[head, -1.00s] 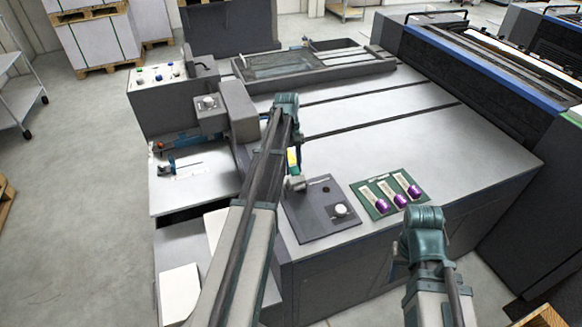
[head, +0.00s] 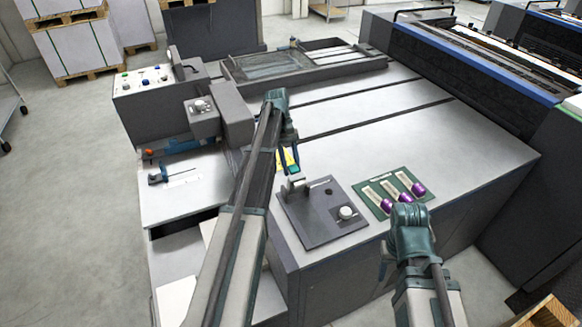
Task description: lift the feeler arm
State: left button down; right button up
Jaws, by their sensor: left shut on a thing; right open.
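A dark plate (head: 309,232) lies on the near corner of the pale machine top. It bears a white knob (head: 346,213), a small dark round spot (head: 328,191) and a small grey metal piece (head: 297,184), which seems to be the feeler arm. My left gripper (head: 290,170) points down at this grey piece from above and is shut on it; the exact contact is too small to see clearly. My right gripper (head: 385,262) is open and empty at the near edge of the machine, with its fingers partly hidden by its own wrist.
A green board (head: 385,208) with several purple-ended items lies right of the plate. A blue-handled tool (head: 174,175) lies on the left shelf, below a control box (head: 158,102). A framed tray (head: 303,72) sits at the back. The pale top (head: 430,140) between is mostly clear.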

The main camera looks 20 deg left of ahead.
pick_arm(q)
jog(key=shift+c, duration=2.4)
grip_release()
jog(key=shift+r, duration=0.15)
jog(key=p+v, duration=1)
jog(key=v, duration=0.2)
jog(key=shift+p, duration=0.35)
